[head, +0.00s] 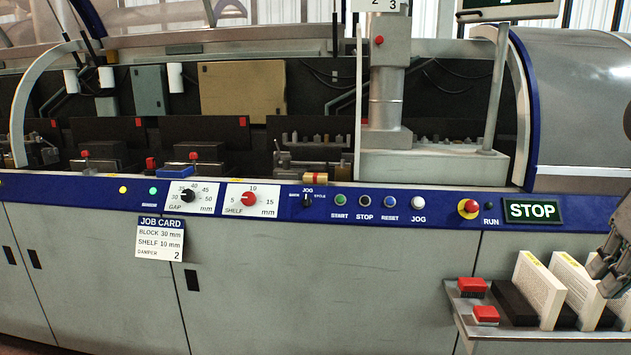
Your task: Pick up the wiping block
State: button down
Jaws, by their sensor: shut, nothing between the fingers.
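Upright white blocks with yellow labels on their top edges stand in a dark slotted rack at the lower right. One is the left white block (537,292); another is the middle white block (577,290). A further white block shows partly at the right edge. I cannot tell which one is the wiping block, as the labels are too small to read. My gripper (604,283) is at the right edge, partly cut off by the frame. It is shut and empty, and overlaps the right-hand blocks in the picture. I cannot tell whether it touches them.
The rack's side shelf (462,302) carries two red pieces (473,287). A long grey machine with a blue control panel (432,206) fills the scene behind. A job card (161,240) hangs on its front. The floor is barely visible.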

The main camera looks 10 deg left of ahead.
aim_at(309, 179)
jog(key=i, duration=0.35)
jog(key=i+j+u, duration=0.3)
jog(key=i+j, duration=0.45)
jog(key=i+j+u, duration=0.1)
jog(key=i+j, duration=0.3)
jog(key=j, duration=0.15)
jog(key=i+j+u, duration=0.1)
jog(key=i+j, duration=0.25)
jog(key=j, duration=0.15)
